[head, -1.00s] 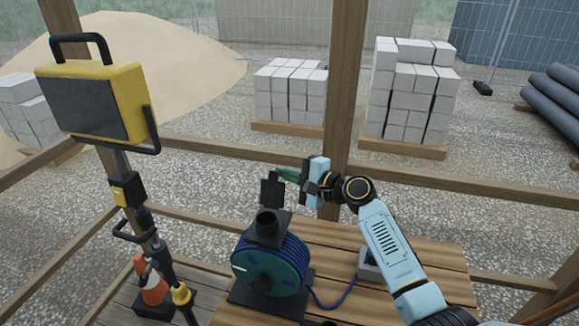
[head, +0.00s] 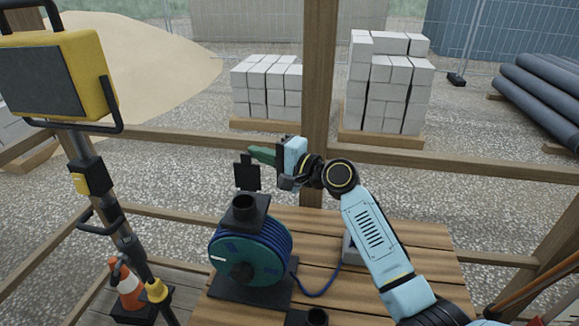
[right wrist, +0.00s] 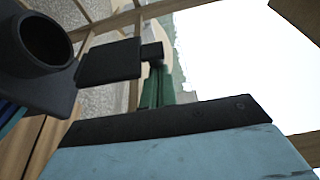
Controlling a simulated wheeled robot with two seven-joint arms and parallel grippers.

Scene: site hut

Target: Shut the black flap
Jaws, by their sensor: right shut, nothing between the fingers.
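The black flap (head: 247,177) stands raised above the black open-topped socket (head: 243,209) on the cable reel (head: 243,256). In the right wrist view the flap (right wrist: 110,61) is a dark plate with a small knob at its end, beside the round socket (right wrist: 45,42). My right gripper (head: 258,155) is shut and empty, its green fingers just above and behind the flap's top. In the right wrist view the fingers (right wrist: 156,88) are close to the knob; I cannot tell whether they touch. My left gripper is not in view.
The reel stands on a slatted wooden table (head: 335,262), its blue cable running to a grey box (head: 350,251). A wooden post (head: 318,100) and rail (head: 430,165) are behind my gripper. A yellow lamp on a stand (head: 90,72) is at the left.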

